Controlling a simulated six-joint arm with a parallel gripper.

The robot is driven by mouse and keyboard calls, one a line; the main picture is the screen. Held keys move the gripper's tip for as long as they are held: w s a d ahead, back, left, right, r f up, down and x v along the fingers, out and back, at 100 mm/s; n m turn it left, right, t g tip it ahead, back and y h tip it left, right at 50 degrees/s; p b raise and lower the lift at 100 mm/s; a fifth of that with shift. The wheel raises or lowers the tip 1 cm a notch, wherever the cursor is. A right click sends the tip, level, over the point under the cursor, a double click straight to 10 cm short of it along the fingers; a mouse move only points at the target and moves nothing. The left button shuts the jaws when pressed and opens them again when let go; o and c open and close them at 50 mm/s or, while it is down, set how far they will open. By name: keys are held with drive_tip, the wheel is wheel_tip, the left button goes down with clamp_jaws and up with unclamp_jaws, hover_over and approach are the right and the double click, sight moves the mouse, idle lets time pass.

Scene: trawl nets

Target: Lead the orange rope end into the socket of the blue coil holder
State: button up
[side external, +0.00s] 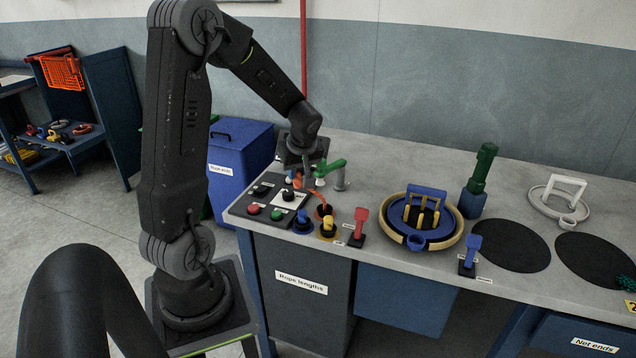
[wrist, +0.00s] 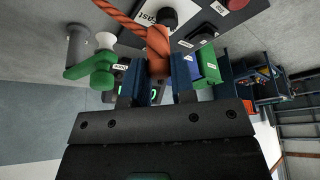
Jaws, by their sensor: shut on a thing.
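My gripper (wrist: 160,78) is shut on the orange rope (wrist: 157,42), which shows between the fingertips in the wrist view and runs up and left out of the picture. In the side view my gripper (side external: 301,172) is low over the left end of the bench, and the orange rope (side external: 322,202) slants down to a dark round opening. The blue coil holder (side external: 444,237) stands well to the right, a round tray with a tan rim, yellow pegs and a blue handle. Its small blue socket ring (side external: 416,242) is on the near rim. The rope's exact tip is hard to make out.
A green-armed device (side external: 331,167) stands close beside my gripper. A button panel (side external: 268,202) lies at the bench's left end. A red lever (side external: 357,226) and a blue lever (side external: 469,256) stand along the front. A dark green bottle-like post (side external: 481,175) rises behind the holder.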

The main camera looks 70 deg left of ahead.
drive_tip(key=s+a+r, duration=0.2)
drive_tip(key=s, duration=0.1)
drive_tip(key=w+d+r+m+t, duration=0.2)
drive_tip(key=w+d+m, duration=0.3)
drive_tip(key=w+d, duration=0.85)
drive_tip(key=w+d+m+t+h, duration=0.1)
drive_tip(key=w+d+m, duration=0.1)
drive_tip(key=w+d, duration=0.35)
drive_tip(key=w+d+m, duration=0.2)
drive_tip(key=w+d, duration=0.1)
drive_tip(key=d, duration=0.6)
drive_tip(key=shift+w+a+f, duration=0.1)
drive_tip(key=shift+a+f, duration=0.05)
drive_tip(key=shift+f, duration=1.95)
drive_tip(key=shift+w+a+f, duration=0.1)
drive_tip(key=shift+a+f, duration=0.05)
drive_tip(key=shift+f, duration=1.95)
drive_tip(key=shift+f, duration=0.7)
drive_tip(key=o, duration=1)
